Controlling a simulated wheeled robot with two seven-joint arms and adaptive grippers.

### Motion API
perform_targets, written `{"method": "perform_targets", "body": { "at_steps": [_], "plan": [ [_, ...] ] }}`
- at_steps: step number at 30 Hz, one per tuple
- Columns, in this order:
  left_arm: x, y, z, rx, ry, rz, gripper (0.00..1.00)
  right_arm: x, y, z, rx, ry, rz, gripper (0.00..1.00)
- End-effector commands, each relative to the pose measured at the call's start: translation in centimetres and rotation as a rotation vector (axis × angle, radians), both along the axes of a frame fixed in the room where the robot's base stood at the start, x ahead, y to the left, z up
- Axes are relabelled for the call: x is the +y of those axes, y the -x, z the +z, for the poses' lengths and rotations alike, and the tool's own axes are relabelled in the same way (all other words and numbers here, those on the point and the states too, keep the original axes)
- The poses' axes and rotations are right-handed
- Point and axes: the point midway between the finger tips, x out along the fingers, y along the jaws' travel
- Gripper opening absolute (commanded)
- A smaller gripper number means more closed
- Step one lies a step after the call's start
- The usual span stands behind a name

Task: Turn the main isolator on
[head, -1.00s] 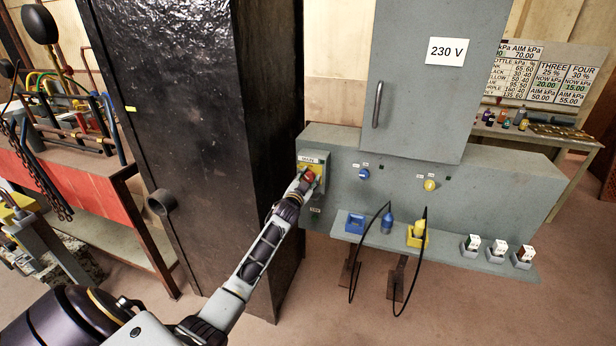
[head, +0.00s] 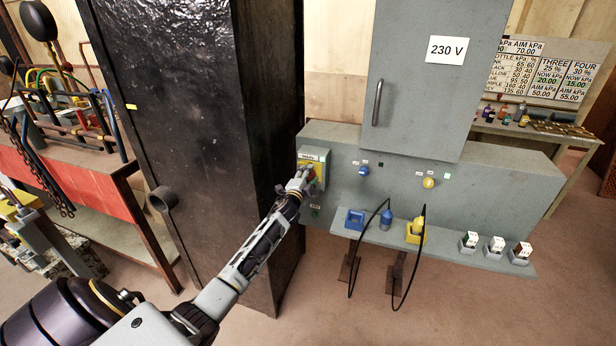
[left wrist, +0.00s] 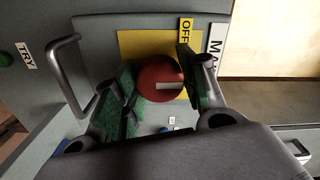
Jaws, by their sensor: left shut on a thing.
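The main isolator is a red round knob (left wrist: 160,83) with a white bar, on a yellow plate (left wrist: 134,48) with an OFF label (left wrist: 185,32). In the left wrist view the bar lies sideways, pointing right. A partly hidden white label (left wrist: 216,45) starts with "MA". My left gripper (head: 301,182) is at the isolator on the grey panel; in the left wrist view its green-padded fingers (left wrist: 158,92) stand on both sides of the knob, shut on it. In the head view the gripper covers much of the knob. My right gripper is not in view.
A bent metal handle (left wrist: 65,75) stands out beside the yellow plate, near a TRY label (left wrist: 25,57). A tall black cabinet (head: 190,130) is left of the panel. A grey 230 V cabinet (head: 415,100) is above right. Blue and yellow plugs with black cables sit on the shelf (head: 455,258).

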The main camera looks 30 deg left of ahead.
Motion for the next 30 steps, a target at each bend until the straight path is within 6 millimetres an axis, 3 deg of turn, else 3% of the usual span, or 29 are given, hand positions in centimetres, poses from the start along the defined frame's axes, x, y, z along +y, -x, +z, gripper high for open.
{"method": "perform_targets", "body": {
  "at_steps": [17, 18, 22, 30],
  "plan": [
    [-0.05, 0.00, -0.08, 0.011, -0.042, 0.000, 0.17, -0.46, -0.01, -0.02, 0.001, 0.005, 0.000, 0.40],
    [-0.05, 0.00, -0.08, 0.011, -0.042, 0.000, 0.46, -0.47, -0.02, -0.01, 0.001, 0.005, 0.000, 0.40],
    [-0.03, 0.00, -0.06, 0.011, -0.041, 0.000, 0.63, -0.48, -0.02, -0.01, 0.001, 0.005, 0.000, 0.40],
    [-0.02, 0.00, -0.04, 0.009, -0.039, 0.000, 0.63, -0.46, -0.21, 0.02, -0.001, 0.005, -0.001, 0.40]
  ]
}}
